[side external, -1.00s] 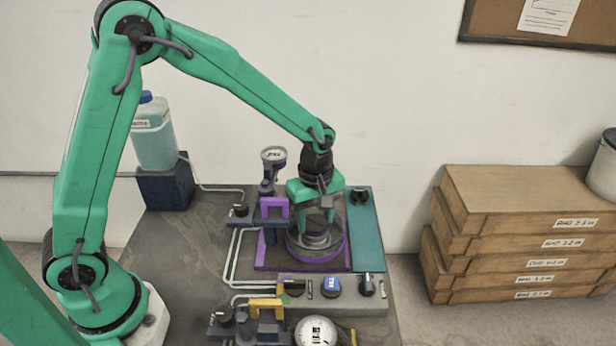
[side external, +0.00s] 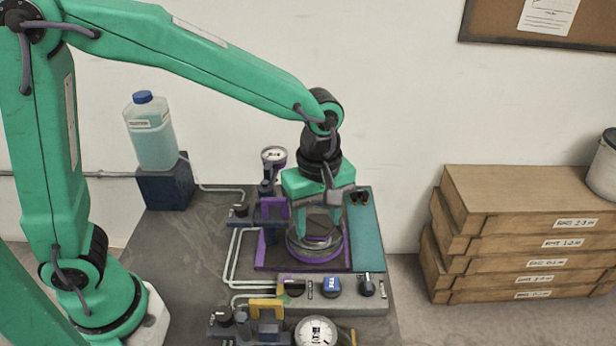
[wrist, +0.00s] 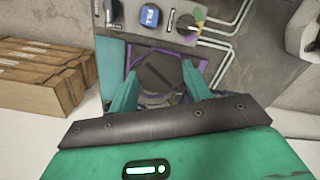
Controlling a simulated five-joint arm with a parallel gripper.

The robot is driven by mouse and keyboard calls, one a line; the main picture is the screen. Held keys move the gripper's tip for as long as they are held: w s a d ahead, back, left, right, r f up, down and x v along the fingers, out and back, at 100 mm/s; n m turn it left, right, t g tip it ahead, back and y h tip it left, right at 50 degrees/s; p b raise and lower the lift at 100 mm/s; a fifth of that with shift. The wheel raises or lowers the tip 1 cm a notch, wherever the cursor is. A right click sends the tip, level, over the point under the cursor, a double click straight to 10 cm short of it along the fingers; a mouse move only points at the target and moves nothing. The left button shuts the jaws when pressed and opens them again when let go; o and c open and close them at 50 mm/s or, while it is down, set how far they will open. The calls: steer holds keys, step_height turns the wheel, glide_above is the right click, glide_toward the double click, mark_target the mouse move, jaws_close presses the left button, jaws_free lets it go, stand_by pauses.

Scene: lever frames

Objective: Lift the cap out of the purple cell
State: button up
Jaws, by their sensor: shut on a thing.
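My gripper (side external: 319,228) hangs over the purple cell (side external: 318,260), its fingers pointing down and slightly tilted. It is shut on the cap (wrist: 160,72), a dark angular piece between the two fingers (wrist: 160,80) in the wrist view. In the side view the fingers and wrist largely hide the cap, and its gap above the cell is hard to judge. The cell is a round grey well with a purple ring on a purple-edged dark plate; its inside looks dark around the fingertips.
A purple bracket (side external: 276,207) and gauge (side external: 274,155) stand close left of the gripper.

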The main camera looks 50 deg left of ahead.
steer(key=shift+s+d+r, duration=0.5)
steer(key=shift+d, duration=0.05)
stand_by(0.4)
